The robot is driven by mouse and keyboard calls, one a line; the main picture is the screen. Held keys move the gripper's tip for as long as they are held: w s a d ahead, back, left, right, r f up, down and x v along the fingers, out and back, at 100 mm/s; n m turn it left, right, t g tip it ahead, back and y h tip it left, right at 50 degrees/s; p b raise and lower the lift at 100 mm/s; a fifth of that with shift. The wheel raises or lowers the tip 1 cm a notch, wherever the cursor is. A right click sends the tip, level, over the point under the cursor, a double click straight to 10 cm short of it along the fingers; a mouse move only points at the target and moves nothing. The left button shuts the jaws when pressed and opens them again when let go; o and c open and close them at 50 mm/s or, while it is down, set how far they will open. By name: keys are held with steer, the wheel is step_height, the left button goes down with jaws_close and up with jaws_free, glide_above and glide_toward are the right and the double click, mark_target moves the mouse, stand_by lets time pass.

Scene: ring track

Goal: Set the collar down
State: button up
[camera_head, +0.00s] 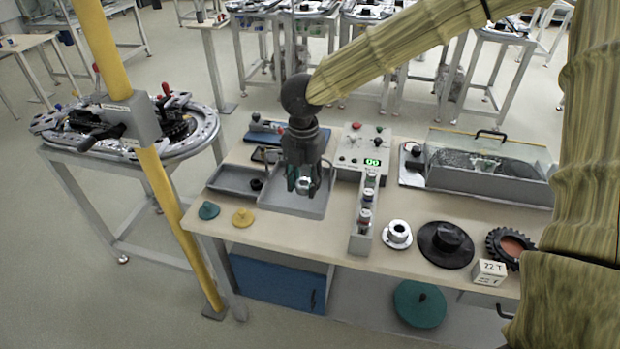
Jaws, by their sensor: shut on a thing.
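My gripper (304,187) hangs fingers-down above the grey tray at the front left of the workbench. It is shut on a small pale metallic piece, the collar (304,184), which shows only partly between the dark green fingers. The rest of the collar is hidden by the fingers. It appears to be above the tray floor, but I cannot tell the exact gap. The grey tray (312,206) has a low rim and looks bare beneath the gripper.
A narrow rack (360,240) of small parts stands right of the tray. A silver flange (397,234), a black disc (446,245) and a toothed ring (508,247) lie farther right. Green (208,210) and yellow (243,217) knobs sit front left. A yellow post (168,190) stands left.

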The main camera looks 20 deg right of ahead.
steer(key=shift+w+d+f, duration=0.15)
steer(key=shift+w+d, duration=0.6)
steer(key=shift+w+d+p, duration=0.35)
steer(key=shift+p, duration=0.1)
steer(key=shift+f+p, duration=0.7)
steer(key=shift+f, duration=1.1)
steer(key=shift+d+f, duration=0.1)
steer(key=o, duration=1.1)
steer(key=shift+w, duration=0.1)
step_height(320, 180, up, 12)
steer(key=b, duration=0.2)
steer(key=shift+b, duration=0.3)
